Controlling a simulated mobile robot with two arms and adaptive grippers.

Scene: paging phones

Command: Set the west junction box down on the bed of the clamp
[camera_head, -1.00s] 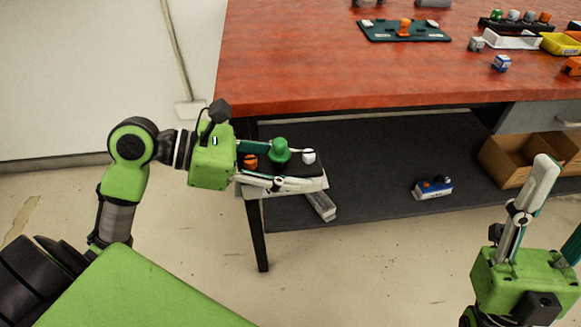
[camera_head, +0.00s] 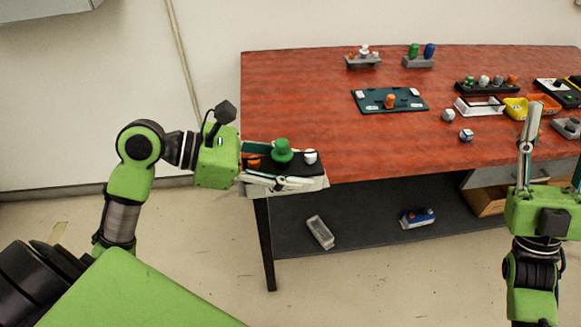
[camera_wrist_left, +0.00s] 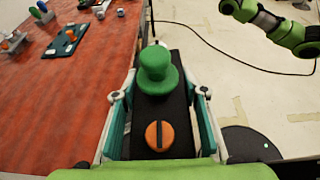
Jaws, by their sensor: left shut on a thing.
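My left gripper (camera_wrist_left: 158,108) is shut on a long black box, which I take to be the west junction box (camera_head: 299,167). The box carries a green mushroom button (camera_head: 283,150), an orange slotted knob (camera_head: 254,161) and a white knob (camera_head: 310,156). In the wrist view the box (camera_wrist_left: 176,75) lies between the two fingers, with the floor on its right and the red table on its left. In the head view it overlaps the table's front left corner. My right gripper (camera_head: 553,150) is open and empty at the right. I cannot tell which thing is the clamp.
The red table (camera_head: 300,95) holds a dark green plate with an orange knob (camera_head: 390,101), a grey stand (camera_head: 363,61), another grey stand (camera_head: 418,62), trays and small cubes. The table's left front area is clear. A lower shelf (camera_head: 360,220) holds a few small items.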

